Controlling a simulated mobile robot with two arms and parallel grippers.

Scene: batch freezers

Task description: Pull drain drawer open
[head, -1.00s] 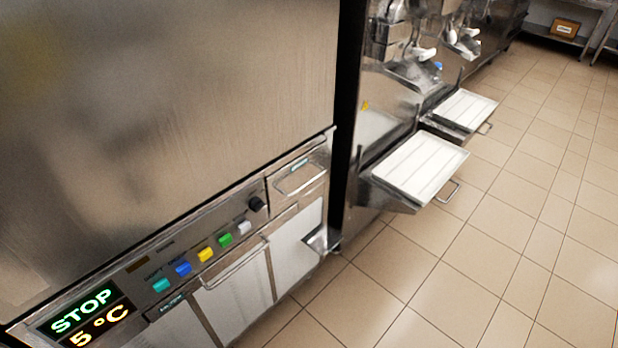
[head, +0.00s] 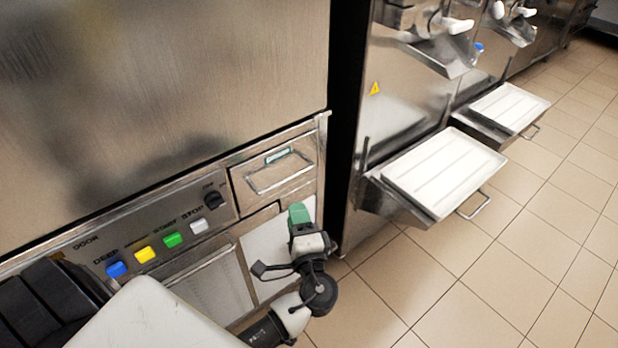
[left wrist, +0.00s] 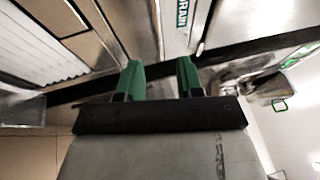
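The drain drawer (head: 262,183) is the small steel drawer front at the right end of the control panel in the head view. It has a bar handle and a small label, and it looks shut. The left wrist view shows the DRAIN label (left wrist: 182,14) at the top edge. My left gripper (head: 300,214) is just below and right of the drawer front, apart from the handle. In the left wrist view its two green fingers (left wrist: 161,72) stand apart with nothing between them. My right gripper is in neither view.
The control panel (head: 130,240) with coloured buttons and a black knob is left of the drawer. A neighbouring machine has a pulled-out tray (head: 440,168) with a handle, and another tray (head: 508,106) is farther back. The tiled floor (head: 480,275) at right is clear.

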